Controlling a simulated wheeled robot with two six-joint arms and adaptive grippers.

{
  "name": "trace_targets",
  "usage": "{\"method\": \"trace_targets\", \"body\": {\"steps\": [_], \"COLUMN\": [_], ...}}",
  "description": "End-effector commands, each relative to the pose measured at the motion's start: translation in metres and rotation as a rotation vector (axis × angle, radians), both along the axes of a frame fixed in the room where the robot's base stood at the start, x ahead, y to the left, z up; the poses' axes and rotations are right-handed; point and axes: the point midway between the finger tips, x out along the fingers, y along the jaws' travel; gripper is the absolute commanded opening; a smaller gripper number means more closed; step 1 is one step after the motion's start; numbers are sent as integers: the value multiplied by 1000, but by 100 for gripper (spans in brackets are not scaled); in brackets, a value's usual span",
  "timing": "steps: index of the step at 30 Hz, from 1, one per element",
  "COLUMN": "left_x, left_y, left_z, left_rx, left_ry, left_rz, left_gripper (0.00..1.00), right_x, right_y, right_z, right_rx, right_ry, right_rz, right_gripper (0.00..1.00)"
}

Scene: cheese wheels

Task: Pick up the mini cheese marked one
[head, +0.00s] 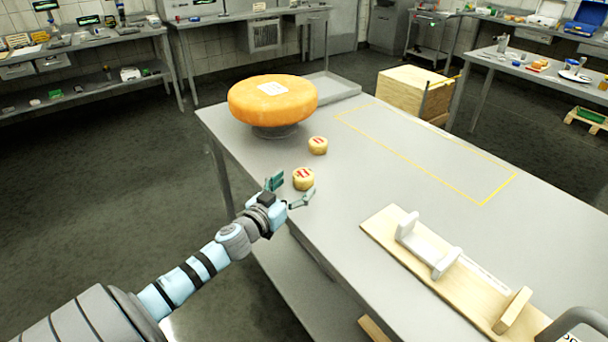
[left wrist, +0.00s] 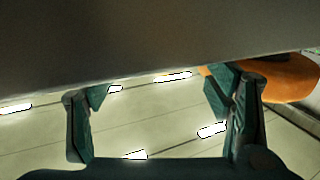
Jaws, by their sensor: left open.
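Two small pale-yellow mini cheeses with red marks on top stand on the grey table in the head view. The nearer mini cheese (head: 303,179) is close to the table's left edge; the farther mini cheese (head: 317,145) stands behind it. The marks are too small to read surely. My left gripper (head: 289,191) is open and empty, its fingers spread just in front of the nearer cheese. In the left wrist view the open fingers (left wrist: 158,105) have only bright ceiling lights between them; neither mini cheese shows there. My right gripper is not in view.
A big orange cheese wheel (head: 272,101) sits on a stand at the table's far left; it also shows in the left wrist view (left wrist: 285,78). A wooden board (head: 390,237) with white holders lies at right. A yellow outlined area (head: 420,165) is empty.

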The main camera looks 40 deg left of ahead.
Motion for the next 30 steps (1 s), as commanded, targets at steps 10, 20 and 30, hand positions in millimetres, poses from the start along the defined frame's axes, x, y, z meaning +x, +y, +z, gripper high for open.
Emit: {"method": "trace_targets", "body": {"steps": [10, 20, 30], "left_x": [40, 39, 39], "left_y": [5, 6, 6], "left_z": [-1, -2, -1], "left_rx": [1, 0, 0], "left_ry": [1, 1, 1], "left_rz": [0, 1, 1], "left_gripper": [73, 41, 18], "right_x": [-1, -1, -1], "right_y": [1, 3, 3], "right_z": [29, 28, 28], "right_rx": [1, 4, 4], "right_ry": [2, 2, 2], "right_rz": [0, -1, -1], "right_gripper": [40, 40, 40]}}
